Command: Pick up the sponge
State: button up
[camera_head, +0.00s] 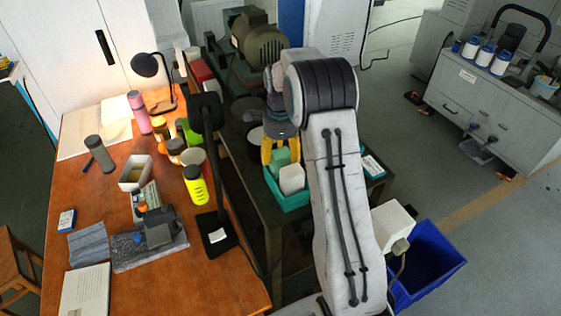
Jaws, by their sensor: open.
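A teal tray (289,203) stands on the dark bench in the middle of the view. In it are a pale green block (281,158), which looks like the sponge, and a white block (291,179) in front of it. My gripper (281,157) points down over the tray with its yellow fingers apart. The green block shows between the fingers, and the white block is just in front of them. I cannot tell whether the fingers touch the green block. My arm hides the right side of the tray.
A black lamp (206,112) stands left of the tray on the wooden desk (215,285), with a yellow bottle (195,186) beside it. A green machine motor (259,45) is behind my gripper. A blue bin (428,262) stands on the floor at right.

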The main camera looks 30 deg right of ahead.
jog(key=c, duration=0.6)
dwell(0.3)
notch_tip(320, 180, up, 10)
jog(key=shift+r+b, duration=0.1)
jog(key=shift+b, duration=0.55)
